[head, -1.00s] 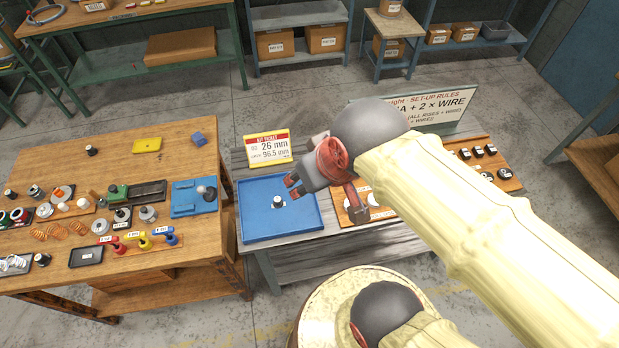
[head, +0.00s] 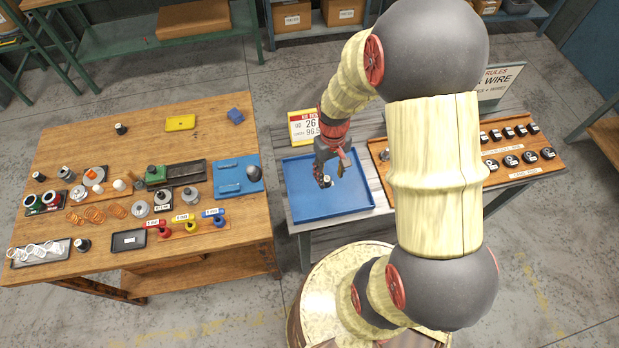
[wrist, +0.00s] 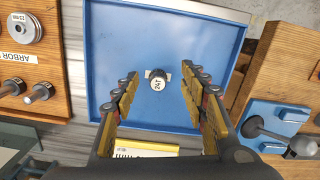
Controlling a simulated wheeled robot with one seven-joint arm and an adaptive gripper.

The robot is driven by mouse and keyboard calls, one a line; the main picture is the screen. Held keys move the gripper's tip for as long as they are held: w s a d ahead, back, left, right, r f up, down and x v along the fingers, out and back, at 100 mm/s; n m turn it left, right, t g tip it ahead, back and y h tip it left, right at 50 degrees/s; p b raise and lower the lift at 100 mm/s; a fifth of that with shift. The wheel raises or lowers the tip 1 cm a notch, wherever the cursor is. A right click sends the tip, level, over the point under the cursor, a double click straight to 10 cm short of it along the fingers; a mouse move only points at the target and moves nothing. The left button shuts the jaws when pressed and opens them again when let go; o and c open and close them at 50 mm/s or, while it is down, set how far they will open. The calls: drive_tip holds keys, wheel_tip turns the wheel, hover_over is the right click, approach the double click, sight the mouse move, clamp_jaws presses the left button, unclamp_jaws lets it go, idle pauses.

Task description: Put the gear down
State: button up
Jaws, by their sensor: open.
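The gear is a small dark cylinder (wrist: 159,85) with a white top marked 24T, standing in the blue tray (wrist: 110,30) in the wrist view. In the head view the gear (head: 327,181) is small and partly covered by my gripper (head: 328,174), which points down over the tray (head: 350,203). In the wrist view my gripper (wrist: 160,80) is open. Its two fingers lie on either side of the gear in the picture, with gaps on both sides. I cannot tell how far the fingertips are above the tray floor.
A yellow and white job ticket (head: 303,127) stands behind the tray. A wooden board with labelled gears (head: 510,150) lies to the right, partly hidden by my arm. The wooden workbench (head: 120,190) at left carries many small parts. The tray is otherwise clear.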

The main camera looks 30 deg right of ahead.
sight(327, 179)
drive_tip(key=w, duration=0.2)
drive_tip(key=shift+w+r+t, duration=0.3)
drive_tip(key=shift+w+t, duration=0.1)
drive_tip(key=shift+f+n, duration=0.1)
drive_tip(key=shift+n, duration=0.3)
drive_tip(key=f, duration=0.5)
drive_tip(key=f+b, duration=0.1)
drive_tip(key=f, duration=0.1)
drive_tip(key=shift+s+d+f, duration=0.25)
drive_tip(key=shift+c, duration=0.3)
clamp_jaws()
